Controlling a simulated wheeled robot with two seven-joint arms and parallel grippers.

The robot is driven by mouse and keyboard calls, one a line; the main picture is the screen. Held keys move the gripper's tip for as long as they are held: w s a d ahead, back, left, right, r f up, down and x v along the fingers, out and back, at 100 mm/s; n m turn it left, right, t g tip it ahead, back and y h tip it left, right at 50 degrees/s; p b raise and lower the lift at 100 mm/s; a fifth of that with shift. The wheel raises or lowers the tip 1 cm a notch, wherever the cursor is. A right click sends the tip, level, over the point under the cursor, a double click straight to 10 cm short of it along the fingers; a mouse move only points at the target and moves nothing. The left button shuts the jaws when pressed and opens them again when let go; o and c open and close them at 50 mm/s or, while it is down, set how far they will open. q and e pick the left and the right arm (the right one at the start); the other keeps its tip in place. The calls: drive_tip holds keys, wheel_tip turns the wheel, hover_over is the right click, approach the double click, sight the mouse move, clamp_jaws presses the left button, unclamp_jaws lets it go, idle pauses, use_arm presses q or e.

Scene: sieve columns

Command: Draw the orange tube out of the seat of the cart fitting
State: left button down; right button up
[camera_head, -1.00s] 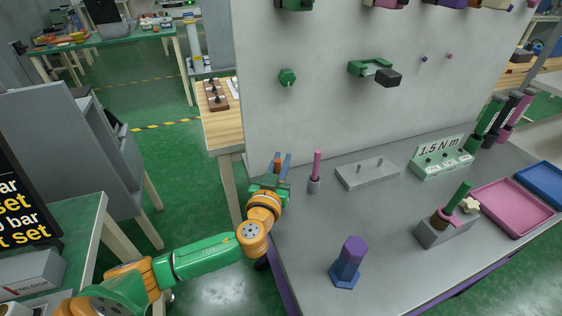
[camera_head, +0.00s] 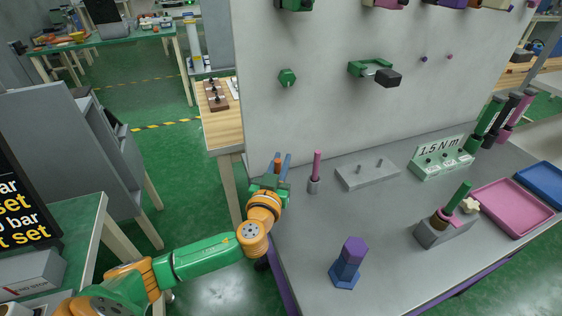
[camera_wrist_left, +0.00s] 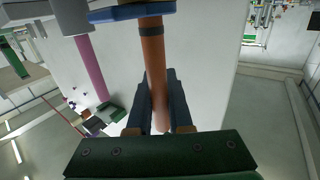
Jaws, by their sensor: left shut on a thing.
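The orange tube (camera_head: 277,161) shows as a short orange piece between the fingers of my left gripper (camera_head: 277,168), at the back left of the grey table. In the left wrist view, where the scene appears upside down, the tube (camera_wrist_left: 153,60) has a dark band and meets a blue flat part (camera_wrist_left: 132,12) at the top edge. This may be the cart fitting; whether the tube's end is inside its seat is hidden. My left gripper (camera_wrist_left: 158,85) is shut on the tube, one dark finger on each side. My right gripper is not in view.
A pink rod in a grey holder (camera_head: 315,173) stands close to the right of my left gripper. A grey pegged block (camera_head: 367,174), a purple-and-blue hex post (camera_head: 347,264) and a grey block with a green rod (camera_head: 436,234) stand further right. A pale wall panel (camera_head: 330,120) rises behind.

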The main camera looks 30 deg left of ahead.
use_arm(q)
drive_tip(key=shift+r, duration=0.2)
wheel_tip(320, 180, up, 6)
drive_tip(key=p, duration=0.4)
drive_tip(key=shift+p, duration=0.4)
idle(0.5)
